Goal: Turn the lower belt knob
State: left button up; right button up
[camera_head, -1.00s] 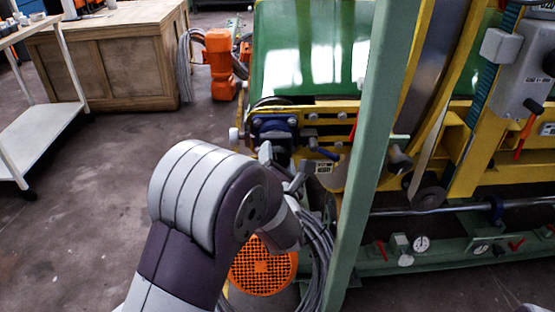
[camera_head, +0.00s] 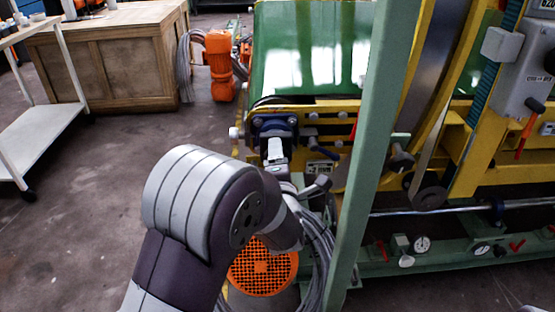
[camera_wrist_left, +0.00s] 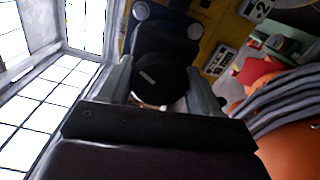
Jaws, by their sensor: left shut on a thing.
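The black round knob (camera_wrist_left: 155,80) with a short pale mark on its face shows in the left wrist view. It sits in front of a dark blue housing (camera_wrist_left: 165,32) on the yellow machine frame. My left gripper (camera_wrist_left: 160,85) is shut on the knob, with one grey finger on each side. In the head view my left gripper (camera_head: 294,176) is in front of the yellow frame, just below the dark blue housing (camera_head: 275,127). The knob is hidden there behind the gripper. My right gripper is not in view.
A green upright post (camera_head: 366,150) stands close to the right of my left gripper. An orange round grille (camera_head: 263,268) and grey cables (camera_head: 318,255) lie below it. A wooden cabinet (camera_head: 110,60) and white cart (camera_head: 40,130) stand at the left, with open floor between.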

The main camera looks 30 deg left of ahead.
pick_arm(q)
jog(key=m, duration=0.3)
jog(key=shift+m, duration=0.4)
jog(key=m+p, duration=0.1)
jog(key=m, duration=0.2)
jog(key=shift+m, duration=0.3)
jog(key=m+p, duration=0.2)
jog(key=m, duration=0.1)
jog(key=shift+m, duration=0.3)
jog(key=m+p, duration=0.1)
jog(key=m, duration=0.2)
jog(key=shift+m+p, duration=0.3)
jog(key=m+p, duration=0.3)
jog(key=m, duration=0.3)
jog(key=shift+s, duration=0.1)
jog(key=m+p, duration=0.3)
jog(key=m, duration=0.1)
jog(key=shift+a+f, duration=0.1)
jog(key=shift+f, duration=0.05)
jog(key=shift+f+m+p, duration=0.1)
jog(key=shift+m+p, duration=0.25)
jog(key=shift+m, duration=0.65)
jog(key=shift+f, duration=0.1)
